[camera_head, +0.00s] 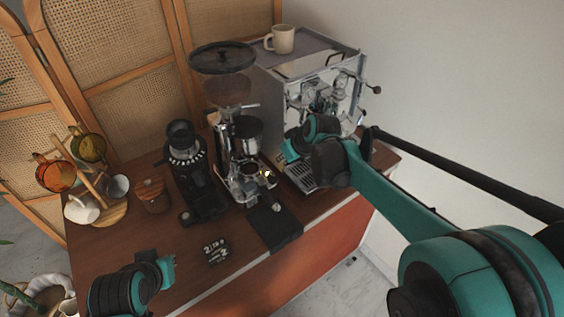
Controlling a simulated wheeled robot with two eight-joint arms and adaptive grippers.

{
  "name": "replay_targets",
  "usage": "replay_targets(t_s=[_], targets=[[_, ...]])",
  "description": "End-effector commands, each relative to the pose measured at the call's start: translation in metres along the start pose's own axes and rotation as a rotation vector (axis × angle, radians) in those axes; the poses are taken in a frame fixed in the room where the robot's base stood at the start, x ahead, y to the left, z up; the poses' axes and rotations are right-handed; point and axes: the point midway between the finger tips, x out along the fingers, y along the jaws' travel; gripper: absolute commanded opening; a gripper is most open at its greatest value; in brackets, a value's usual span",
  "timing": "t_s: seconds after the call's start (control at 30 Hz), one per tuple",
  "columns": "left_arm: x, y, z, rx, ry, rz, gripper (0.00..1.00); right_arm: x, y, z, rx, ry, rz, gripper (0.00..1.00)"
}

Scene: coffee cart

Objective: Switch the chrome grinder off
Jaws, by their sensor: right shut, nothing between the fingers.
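The chrome grinder (247,134) stands upright in the middle of the cart, with a dark round lid (222,57) over its clear hopper (229,92). A small bright spot shows low on its front; I cannot make out its switch or whether it is on. My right gripper (289,151) is shut and empty, just right of the grinder and in front of the espresso machine. Whether it touches the grinder I cannot tell. My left gripper (166,269) is low at the left, over the cart's front edge; its fingers are not clear.
The espresso machine (264,95) stands behind right, a cup (281,39) on top. A black grinder (186,160) stands close at left. A brown jar (153,196) and mug tree (100,190) are further left. A black mat (274,238) and small dark item (216,251) lie in front.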

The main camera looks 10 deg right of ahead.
Motion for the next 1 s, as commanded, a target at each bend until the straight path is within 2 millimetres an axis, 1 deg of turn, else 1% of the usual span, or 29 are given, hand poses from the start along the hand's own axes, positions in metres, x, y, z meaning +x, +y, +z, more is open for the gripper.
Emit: replay_targets(t_s=[0.03,0.2,0.33,0.4,0.5,0.63,1.0], targets=[[0.005,0.000,0.004,0.000,0.000,0.000,0.00,0.014,0.000,0.001,-0.001,0.000,-0.001,0.00],[0.015,0.000,0.011,0.000,0.000,0.000,0.00,0.052,0.000,0.001,-0.001,0.001,-0.001,0.00],[0.022,0.000,0.016,0.000,0.000,0.000,0.00,0.078,-0.001,0.001,-0.001,0.001,0.000,0.00],[0.026,0.000,0.018,0.000,0.000,0.000,0.00,0.085,0.000,0.011,0.001,0.001,0.001,0.00],[0.029,0.000,0.021,0.000,0.000,0.000,0.00,0.094,0.000,0.020,0.001,0.001,0.000,0.00],[0.032,0.000,0.023,0.000,0.000,0.000,0.00,0.100,0.000,0.026,0.001,0.000,0.000,0.00],[0.032,0.000,0.023,0.000,0.000,0.000,0.00,0.101,0.000,0.028,0.000,0.000,0.000,0.00]])
